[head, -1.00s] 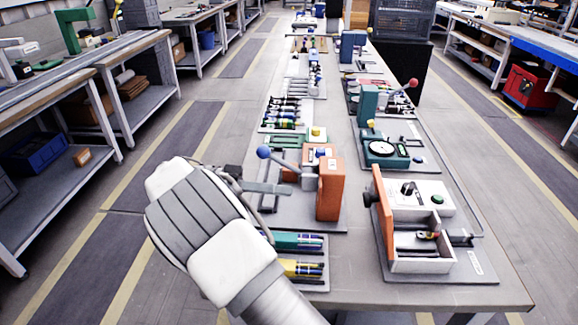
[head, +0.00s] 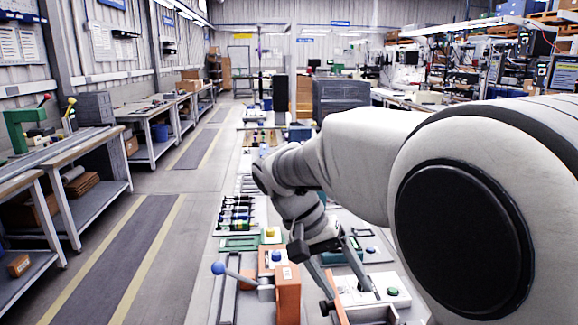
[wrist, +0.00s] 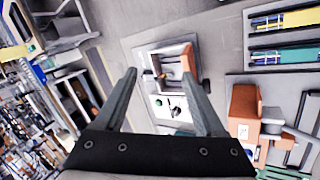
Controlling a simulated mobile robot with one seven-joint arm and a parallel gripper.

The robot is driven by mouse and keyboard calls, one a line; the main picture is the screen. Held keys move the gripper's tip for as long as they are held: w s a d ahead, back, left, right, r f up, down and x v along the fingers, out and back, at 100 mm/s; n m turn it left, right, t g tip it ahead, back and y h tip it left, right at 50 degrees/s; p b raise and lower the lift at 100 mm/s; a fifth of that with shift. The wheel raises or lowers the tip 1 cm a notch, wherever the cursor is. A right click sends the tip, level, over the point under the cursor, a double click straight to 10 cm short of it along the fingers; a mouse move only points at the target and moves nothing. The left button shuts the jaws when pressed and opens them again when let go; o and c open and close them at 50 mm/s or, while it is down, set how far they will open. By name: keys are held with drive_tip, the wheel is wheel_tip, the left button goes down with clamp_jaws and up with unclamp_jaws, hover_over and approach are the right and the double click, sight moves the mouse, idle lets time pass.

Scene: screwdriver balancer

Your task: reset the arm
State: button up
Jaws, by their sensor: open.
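My arm fills the right side of the head view, reaching forward and bending down over the bench. My gripper (head: 350,290) points downward above the bench, near the white box fixture (head: 378,296) with a green button. It is open, and nothing shows between its fingers. In the wrist view, my gripper (wrist: 159,61) has its two fingers spread apart, with the white box fixture (wrist: 168,98) and its orange plate seen beyond them. I cannot tell the exact height of the fingertips above the fixture.
An orange press (head: 287,292) with a blue-knobbed lever stands left of my gripper. A rack of screwdrivers (head: 238,214) lies farther along the bench. Trays of green and yellow tools (wrist: 285,55) show in the wrist view. The aisle (head: 190,225) on the left is clear.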

drive_tip(key=s+d+r+n+t+y+p, duration=0.1)
drive_tip(key=s+d+r+t+y+p, duration=0.1)
drive_tip(key=s, duration=0.5)
drive_tip(key=s+d+r+n+t+y+p, duration=0.2)
drive_tip(key=s+r+t+y+p, duration=0.1)
drive_tip(key=s, duration=0.4)
wheel_tip(320, 180, up, 2)
drive_tip(key=shift+s+d+r+t+y+p, duration=0.15)
drive_tip(key=shift+d+r+t+y+p, duration=0.2)
drive_tip(key=shift+t, duration=0.55)
drive_tip(key=shift+f, duration=0.1)
